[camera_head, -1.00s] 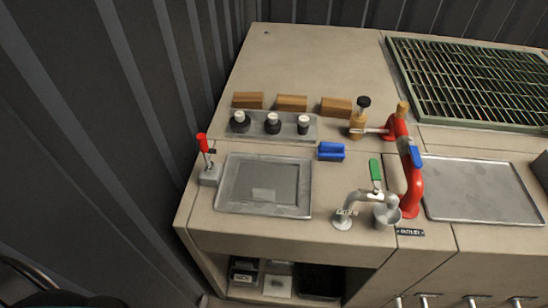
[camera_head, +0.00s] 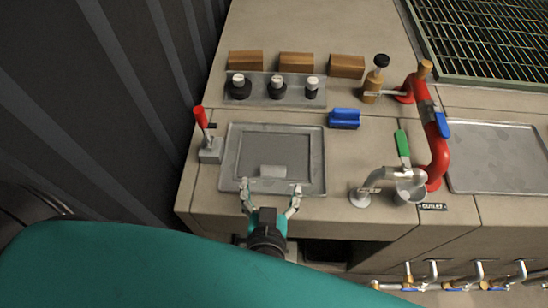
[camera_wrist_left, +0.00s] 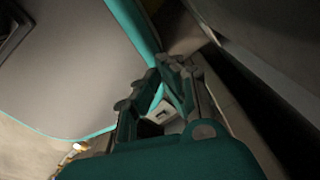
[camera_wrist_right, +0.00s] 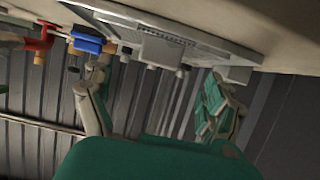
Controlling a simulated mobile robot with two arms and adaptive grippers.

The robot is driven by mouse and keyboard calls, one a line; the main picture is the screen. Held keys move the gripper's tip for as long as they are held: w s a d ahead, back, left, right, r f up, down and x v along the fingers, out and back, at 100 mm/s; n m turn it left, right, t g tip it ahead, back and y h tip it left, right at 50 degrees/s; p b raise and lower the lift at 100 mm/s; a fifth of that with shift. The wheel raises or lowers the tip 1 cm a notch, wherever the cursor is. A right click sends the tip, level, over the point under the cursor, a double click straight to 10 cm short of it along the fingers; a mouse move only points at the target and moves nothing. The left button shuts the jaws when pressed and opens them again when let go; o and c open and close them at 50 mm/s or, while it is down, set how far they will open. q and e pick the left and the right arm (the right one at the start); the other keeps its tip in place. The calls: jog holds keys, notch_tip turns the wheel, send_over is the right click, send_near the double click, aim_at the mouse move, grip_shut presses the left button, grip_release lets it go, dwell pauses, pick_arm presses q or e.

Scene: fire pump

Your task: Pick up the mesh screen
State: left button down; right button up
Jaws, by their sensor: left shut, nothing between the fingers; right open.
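A grey framed panel (camera_head: 230,160), which looks like the mesh screen, lies flat on the counter with a small light tab (camera_head: 273,171) near its front edge. Its fine texture is hard to make out in the head view. My right gripper (camera_head: 271,187) is open and empty at the panel's front edge, its fingers apart either side of the tab. In the right wrist view the panel (camera_wrist_right: 165,45) shows beyond the spread fingers. My left gripper (camera_wrist_left: 160,72) is shut and empty in the left wrist view, and out of the head view.
A red-handled lever (camera_head: 210,148) stands left of the panel. A blue block (camera_head: 344,119), a plate with several knobs (camera_head: 258,98) and wooden blocks (camera_head: 296,62) lie behind. A faucet (camera_head: 385,178) and red pipe (camera_head: 438,150) stand right. A green grating (camera_head: 490,45) lies back right.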

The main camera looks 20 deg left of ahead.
aim_at(272, 171)
jog(key=shift+x, duration=1.15)
jog(key=b+x, duration=0.1)
jog(key=x, duration=0.4)
jog(key=shift+r+b, duration=0.1)
jog(key=shift+b, duration=0.3)
pick_arm(q)
jog(key=shift+w+a+f, duration=0.2)
jog(key=shift+w+f, duration=0.05)
jog(key=shift+f, duration=0.2)
jog(key=shift+w+a+f, duration=0.15)
jog(key=shift+w+f, duration=0.05)
jog(key=shift+f, duration=0.25)
pick_arm(e)
jog(key=shift+s, duration=0.1)
jog(key=shift+c, duration=0.4)
jog(key=shift+c, duration=1.2)
pick_arm(q)
jog(key=shift+s, duration=0.15)
pick_arm(e)
jog(key=shift+r, duration=0.1)
jog(key=c, duration=1.2)
